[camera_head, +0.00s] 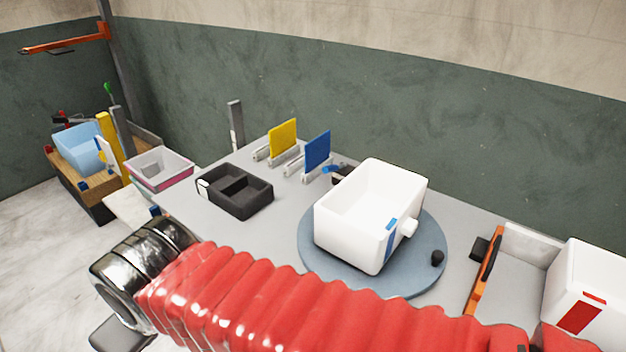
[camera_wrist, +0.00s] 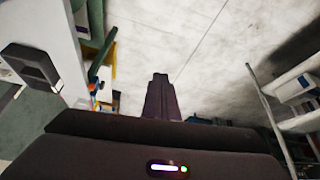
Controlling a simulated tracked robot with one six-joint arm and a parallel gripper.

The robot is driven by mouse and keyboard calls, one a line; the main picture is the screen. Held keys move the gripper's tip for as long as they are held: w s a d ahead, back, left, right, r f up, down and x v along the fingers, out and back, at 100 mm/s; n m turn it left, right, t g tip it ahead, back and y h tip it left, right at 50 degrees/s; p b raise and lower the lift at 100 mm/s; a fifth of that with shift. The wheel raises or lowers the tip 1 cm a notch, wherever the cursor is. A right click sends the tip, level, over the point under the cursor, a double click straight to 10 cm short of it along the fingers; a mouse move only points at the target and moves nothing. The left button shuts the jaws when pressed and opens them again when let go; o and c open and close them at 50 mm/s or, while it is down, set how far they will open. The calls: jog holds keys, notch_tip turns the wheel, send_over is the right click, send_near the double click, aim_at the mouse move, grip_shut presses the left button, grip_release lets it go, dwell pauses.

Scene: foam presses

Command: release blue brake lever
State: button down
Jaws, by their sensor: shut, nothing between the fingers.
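A small blue lever (camera_head: 331,168) with a black part beside it shows in the head view, at the table's back edge behind the white bin; the bin partly hides it. The white bin (camera_head: 345,235) with a blue stripe stands on a round grey-blue turntable (camera_head: 318,268). My gripper (camera_wrist: 160,78) shows in the wrist view, its dark fingers together and empty over the pale floor, well away from the lever. In the head view my red-sleeved arm crosses the foreground and the fingers are out of sight.
A black tray (camera_head: 252,203), a yellow plate (camera_head: 283,138) and a blue plate (camera_head: 317,150) stand on the table left of the turntable. A black knob (camera_head: 437,257) sits on the turntable. At right are an orange bar (camera_head: 484,277) and another white bin (camera_head: 590,270).

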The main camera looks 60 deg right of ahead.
jog(key=shift+d, duration=0.25)
jog(key=w+d+f+n+g+h, duration=0.1)
jog(key=d+f+n+g+h, duration=0.2)
jog(key=d, duration=1.1)
jog(key=w+d+f+n+g+h, duration=0.1)
jog(key=d+n+g+h, duration=0.3)
jog(key=d, duration=0.9)
jog(key=w+d+f+n+g+h, duration=0.15)
jog(key=d+h, duration=0.35)
jog(key=d, duration=0.9)
jog(key=w+d+f+n+h, duration=0.1)
jog(key=d+f+n+h, duration=0.1)
jog(key=d+f+n, duration=0.3)
jog(key=w+d+f+n+h, duration=0.1)
jog(key=d+f+n, duration=0.4)
jog(key=d, duration=0.8)
jog(key=shift+d+f+t+h, duration=0.15)
jog(key=shift+f+t+h, duration=0.3)
jog(key=shift+f+h, duration=0.4)
send_near(335, 168)
jog(key=d+f, duration=0.3)
jog(key=d, duration=0.1)
jog(key=shift+w+f, duration=0.1)
jog(key=shift+w, duration=0.05)
